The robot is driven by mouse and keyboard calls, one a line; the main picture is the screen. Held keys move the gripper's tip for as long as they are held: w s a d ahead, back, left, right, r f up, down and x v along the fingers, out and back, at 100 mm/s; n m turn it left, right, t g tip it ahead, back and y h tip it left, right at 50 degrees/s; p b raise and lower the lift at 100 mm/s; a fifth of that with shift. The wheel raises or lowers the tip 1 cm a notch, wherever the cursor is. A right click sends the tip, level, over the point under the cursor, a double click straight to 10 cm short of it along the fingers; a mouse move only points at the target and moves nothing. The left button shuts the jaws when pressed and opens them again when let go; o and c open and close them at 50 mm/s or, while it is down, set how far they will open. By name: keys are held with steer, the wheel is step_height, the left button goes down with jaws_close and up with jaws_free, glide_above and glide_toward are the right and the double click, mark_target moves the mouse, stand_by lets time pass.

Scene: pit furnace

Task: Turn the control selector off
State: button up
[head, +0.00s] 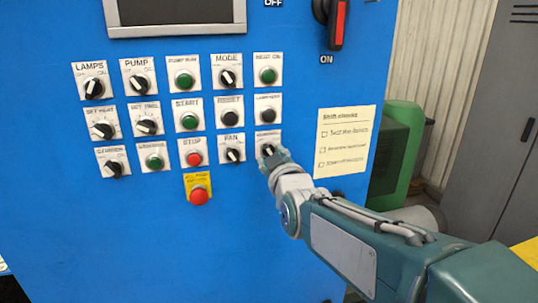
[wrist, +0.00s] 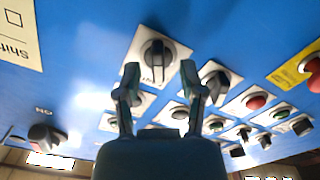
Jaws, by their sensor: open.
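The control selector, a black rotary knob on a white plate, is at the lower right of the blue panel's rows in the head view (head: 267,149). My gripper (head: 273,160) is right at it and covers part of its plate, so the label is not readable there. In the wrist view the same selector (wrist: 157,52) shows with its raised bar roughly upright in the picture. My gripper (wrist: 159,72) is open, with one finger to each side of the knob's lower part. No contact is clear, and the gap to the panel is hard to tell.
The fan knob (head: 232,155) is close to the left, beside a red stop button (head: 194,158) and a red emergency button (head: 199,195). A paper checklist (head: 345,140) is on the right. A large red-handled switch (head: 337,25) is above. A green machine (head: 398,150) stands beyond the panel.

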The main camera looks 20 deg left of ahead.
steer(key=v, duration=1)
steer(key=shift+s, duration=0.25)
steer(key=shift+f, duration=0.1)
steer(key=s+d+f+m+g+h, duration=0.3)
steer(key=s+d+f+m, duration=0.1)
steer(key=d, duration=0.4)
steer(key=s+d+f+m+g+h, duration=0.3)
steer(key=s+d+f, duration=0.3)
steer(key=d, duration=0.3)
steer(key=s+d+f+m+g+h, duration=0.3)
steer(key=s+d+f+m, duration=0.2)
steer(key=d, duration=0.4)
steer(key=shift+s+f+g, duration=0.4)
steer(key=shift+s+f, duration=0.25)
steer(key=shift+s, duration=0.35)
steer(key=shift+d, duration=0.1)
